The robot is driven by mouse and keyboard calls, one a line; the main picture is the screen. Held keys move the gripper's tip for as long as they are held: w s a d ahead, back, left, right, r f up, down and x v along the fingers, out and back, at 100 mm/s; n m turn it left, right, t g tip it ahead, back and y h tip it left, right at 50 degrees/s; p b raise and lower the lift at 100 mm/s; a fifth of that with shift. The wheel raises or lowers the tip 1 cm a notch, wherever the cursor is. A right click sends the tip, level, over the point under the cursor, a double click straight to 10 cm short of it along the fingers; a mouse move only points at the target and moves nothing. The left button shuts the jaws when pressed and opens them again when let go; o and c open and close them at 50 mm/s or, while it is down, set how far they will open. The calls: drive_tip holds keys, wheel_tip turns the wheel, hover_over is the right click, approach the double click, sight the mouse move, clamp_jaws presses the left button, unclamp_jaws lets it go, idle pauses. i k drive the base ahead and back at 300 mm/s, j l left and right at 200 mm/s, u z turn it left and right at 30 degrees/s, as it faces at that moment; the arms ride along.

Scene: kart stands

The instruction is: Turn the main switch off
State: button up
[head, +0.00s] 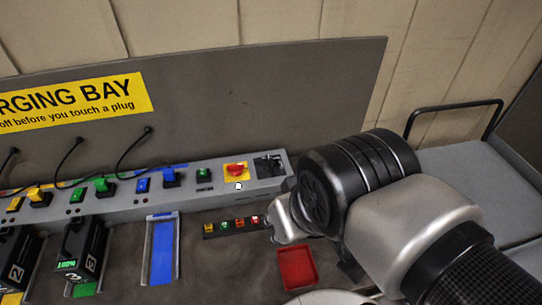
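The main switch (235,169) is a red knob on a yellow plate, near the right end of the long grey charging rail (218,183). A small white round spot shows just below it. The knob's exact position is too small to read. My arm comes in from the right, and its silver wrist part lies right of and below the switch, apart from it. I cannot make out my gripper's fingers; the bulk of my arm covers that area. Nothing is seen touching the switch.
Green and blue plugs (172,178) with black cables sit along the rail left of the switch. Black battery packs (80,250), an empty blue slot (161,250), a strip of small coloured buttons (233,227) and a red tray (297,268) lie in front.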

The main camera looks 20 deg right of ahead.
sight(235, 169)
drive_tip(key=j+z, duration=0.55)
drive_tip(key=z, duration=0.2)
